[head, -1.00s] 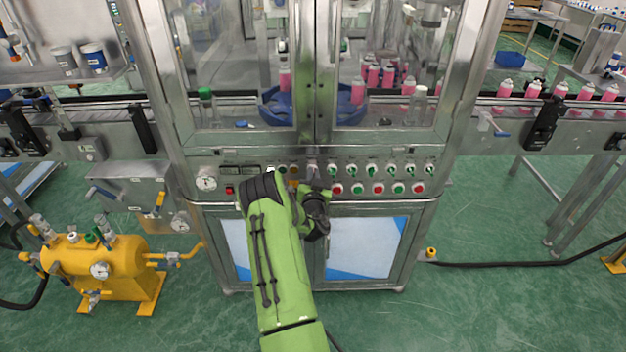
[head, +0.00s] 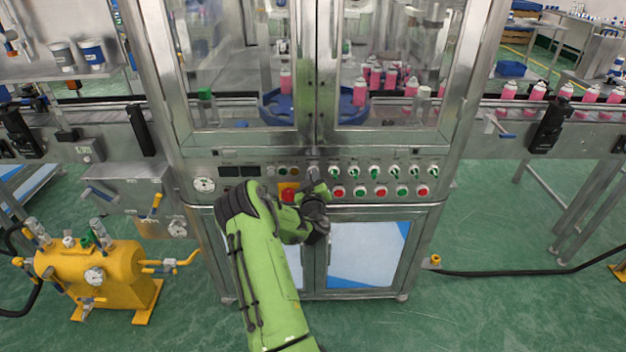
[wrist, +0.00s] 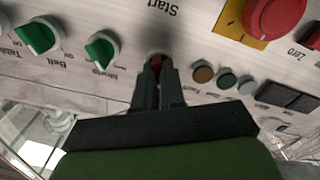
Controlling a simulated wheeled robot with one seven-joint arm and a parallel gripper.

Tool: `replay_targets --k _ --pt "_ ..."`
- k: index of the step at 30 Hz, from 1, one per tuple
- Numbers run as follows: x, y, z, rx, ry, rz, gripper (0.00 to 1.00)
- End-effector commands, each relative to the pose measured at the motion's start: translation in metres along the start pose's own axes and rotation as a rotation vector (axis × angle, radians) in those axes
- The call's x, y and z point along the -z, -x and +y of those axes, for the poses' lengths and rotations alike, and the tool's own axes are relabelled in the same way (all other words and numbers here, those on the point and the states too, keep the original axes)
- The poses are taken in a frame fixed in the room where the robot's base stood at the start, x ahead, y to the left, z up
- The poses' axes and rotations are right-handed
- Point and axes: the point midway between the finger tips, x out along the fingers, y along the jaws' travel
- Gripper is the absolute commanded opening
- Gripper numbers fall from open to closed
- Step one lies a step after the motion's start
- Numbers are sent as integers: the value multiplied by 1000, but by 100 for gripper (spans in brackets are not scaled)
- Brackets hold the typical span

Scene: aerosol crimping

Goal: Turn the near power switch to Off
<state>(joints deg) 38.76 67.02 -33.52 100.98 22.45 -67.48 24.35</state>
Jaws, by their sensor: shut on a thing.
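The power switch, with a red handle (wrist: 157,62), sits on the silver control panel in the wrist view, beside the amber lamp. My gripper (wrist: 158,76) is shut on this handle, its two dark fingers one on each side. The fingers hide most of the switch, so its exact pointing and label cannot be read. In the head view my gripper (head: 314,182) is at the panel just right of the lamps, and it covers the switch there.
A red emergency button (wrist: 274,14) on a yellow plate is close by. Green knobs (wrist: 101,50) are on the other side. Two displays (head: 240,171) are dark. Red and green buttons (head: 380,191) line the lower row. A yellow tank (head: 90,268) stands at left.

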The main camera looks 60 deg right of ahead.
Motion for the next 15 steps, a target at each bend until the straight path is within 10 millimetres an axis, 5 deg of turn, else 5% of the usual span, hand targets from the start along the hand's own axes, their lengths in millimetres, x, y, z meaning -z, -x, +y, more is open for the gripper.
replay_targets --k 15 --pt "0 0 0 0 63 0 0"
